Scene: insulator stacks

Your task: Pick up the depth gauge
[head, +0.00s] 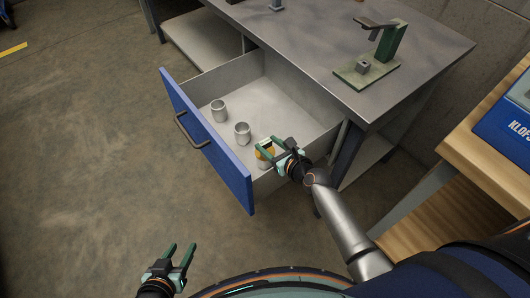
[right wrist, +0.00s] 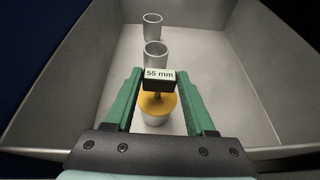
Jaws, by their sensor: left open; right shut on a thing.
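The depth gauge (right wrist: 157,103) has a dark head labelled "55 mm" and a yellow disc below it. My right gripper (right wrist: 160,76) is shut on it, with the green fingers on either side of the dark head. In the head view the gauge (head: 264,158) is at the right end of the open drawer, partly hidden by my right gripper (head: 268,149). A pale grey cup shows just under the yellow disc; I cannot tell whether they touch. My left gripper (head: 178,260) is open and empty above the floor at the lower left.
Two grey cups (head: 219,111) (head: 242,133) stand in the open drawer (head: 262,95), which has a blue front (head: 208,145). A green stand (head: 388,48) is on the metal bench (head: 325,40). A wooden table (head: 477,145) with a blue box (head: 508,122) is at the right.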

